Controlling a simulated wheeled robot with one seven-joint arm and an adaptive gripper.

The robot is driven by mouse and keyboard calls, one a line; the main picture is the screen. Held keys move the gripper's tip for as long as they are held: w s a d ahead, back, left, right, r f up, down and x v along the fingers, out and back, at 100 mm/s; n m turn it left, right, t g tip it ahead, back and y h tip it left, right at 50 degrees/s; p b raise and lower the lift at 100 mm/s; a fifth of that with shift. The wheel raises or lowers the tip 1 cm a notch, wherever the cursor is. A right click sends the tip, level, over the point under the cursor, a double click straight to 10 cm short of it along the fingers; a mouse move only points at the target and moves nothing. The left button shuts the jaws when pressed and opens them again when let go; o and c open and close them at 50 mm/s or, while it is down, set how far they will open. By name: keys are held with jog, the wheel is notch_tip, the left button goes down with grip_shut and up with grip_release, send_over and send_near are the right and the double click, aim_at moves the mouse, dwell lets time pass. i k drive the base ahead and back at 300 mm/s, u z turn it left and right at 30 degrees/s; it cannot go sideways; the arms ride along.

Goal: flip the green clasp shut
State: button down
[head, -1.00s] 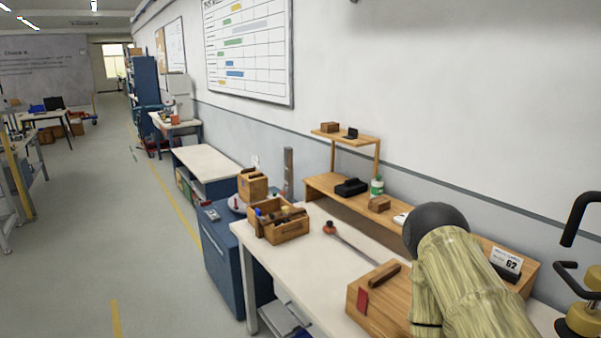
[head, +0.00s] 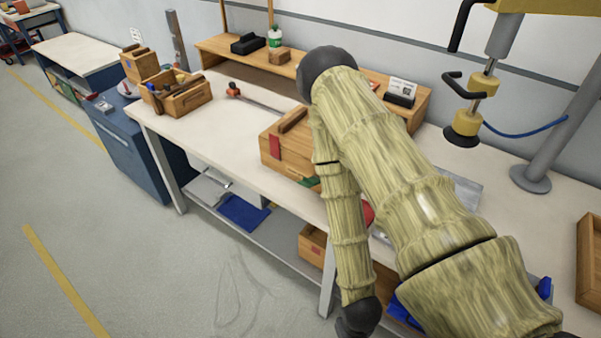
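A wooden box (head: 286,151) with a wooden handle on its lid stands on the white workbench, left of my arm. The green clasp (head: 309,181) is on the box's front side, low and to the right, partly hidden by my forearm. I cannot tell how far it is flipped. A red clasp (head: 275,147) is on the front further left. My arm reaches across in front of the box's right side and bends down, ending in a dark joint at the bottom edge. No gripper fingers show.
A wooden tote (head: 182,100) stands at the bench's left end. A wooden shelf (head: 216,44) runs along the wall, with a numbered card stand (head: 401,91). A yellow-and-grey press (head: 467,125) stands at right. The floor at left is clear.

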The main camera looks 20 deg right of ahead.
aim_at(309, 182)
jog(key=z, duration=0.55)
jog(key=k, duration=1.35)
jog(key=u, duration=0.15)
jog(key=i, duration=0.9)
jog(key=u, duration=0.3)
